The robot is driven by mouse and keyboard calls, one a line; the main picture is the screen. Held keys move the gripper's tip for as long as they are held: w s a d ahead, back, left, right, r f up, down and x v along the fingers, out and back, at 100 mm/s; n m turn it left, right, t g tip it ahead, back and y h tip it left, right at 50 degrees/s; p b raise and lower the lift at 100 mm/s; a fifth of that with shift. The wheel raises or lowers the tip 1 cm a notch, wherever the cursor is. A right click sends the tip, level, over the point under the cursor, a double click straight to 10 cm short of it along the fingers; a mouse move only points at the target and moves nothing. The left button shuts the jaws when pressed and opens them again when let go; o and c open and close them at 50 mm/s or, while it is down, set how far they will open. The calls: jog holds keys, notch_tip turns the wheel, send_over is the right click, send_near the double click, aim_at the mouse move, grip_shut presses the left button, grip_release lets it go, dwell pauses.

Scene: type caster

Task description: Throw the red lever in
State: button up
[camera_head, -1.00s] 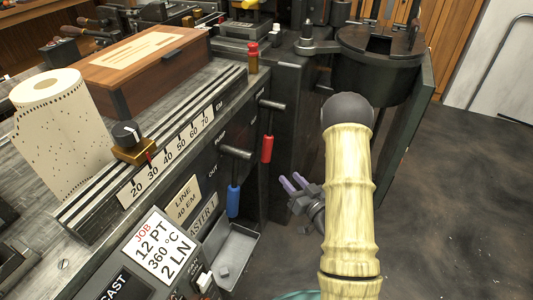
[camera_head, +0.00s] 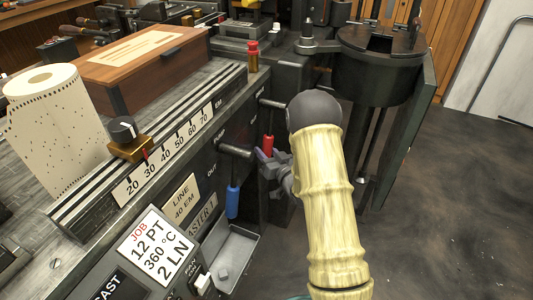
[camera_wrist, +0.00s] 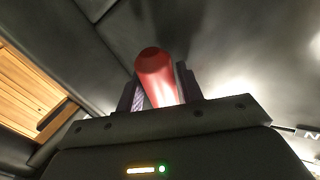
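The red lever (camera_head: 268,143) hangs down from a dark crossbar on the front of the machine, and its lower part is hidden behind my gripper. My gripper (camera_head: 266,163) is at the lower end of the red grip, in front of the panel. In the wrist view the red lever (camera_wrist: 157,76) stands between the two fingers of my gripper (camera_wrist: 160,92). The fingers are apart, with a small gap showing beside the grip; I see no clear squeeze on it. A blue lever (camera_head: 233,201) hangs to the left, apart from my gripper.
A grey metal tray (camera_head: 246,240) sits below the blue lever. A dark round pot (camera_head: 378,75) with a dark side panel (camera_head: 408,135) stands to the right of the levers. The floor (camera_head: 455,200) at the right is clear.

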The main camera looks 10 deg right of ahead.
grip_shut()
